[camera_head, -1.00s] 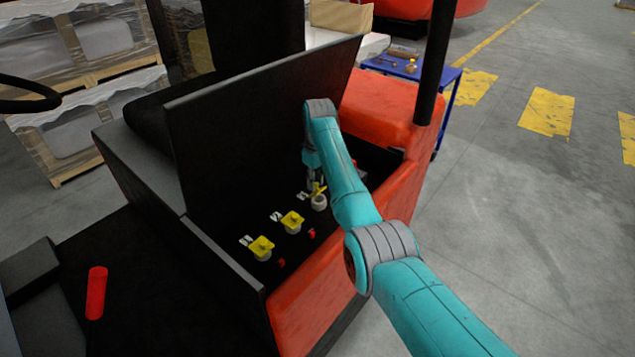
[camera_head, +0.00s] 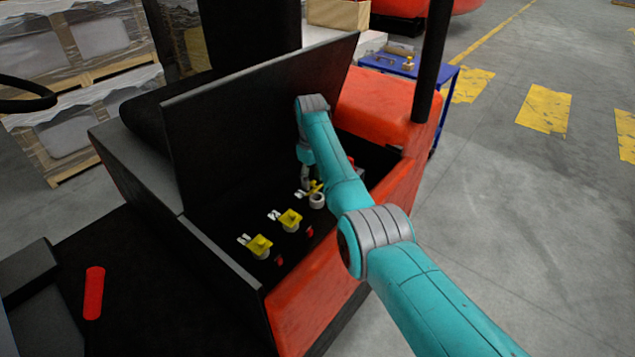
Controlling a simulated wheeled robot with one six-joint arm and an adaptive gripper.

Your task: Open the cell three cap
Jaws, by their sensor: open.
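The battery compartment (camera_head: 232,267) of the forklift is open. Three cells with labels stand in a row. The two nearer cells have yellow caps (camera_head: 258,246) and (camera_head: 290,219) lying flat over their necks. At the far cell, the one labelled three, the yellow cap (camera_head: 316,187) is tilted up behind a bare pale round neck (camera_head: 317,201). My gripper (camera_head: 305,184) is open, pointing down just left of and behind that raised cap. Its fingertips are small and partly hidden, so I cannot tell whether they touch the cap.
The raised black lid (camera_head: 235,125) stands close behind my gripper. My arm crosses over the orange body (camera_head: 385,108) on the right. Small red parts (camera_head: 278,260) sit beside the cells. A blue cart (camera_head: 440,75) with small objects stands beyond. The floor at the right is clear.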

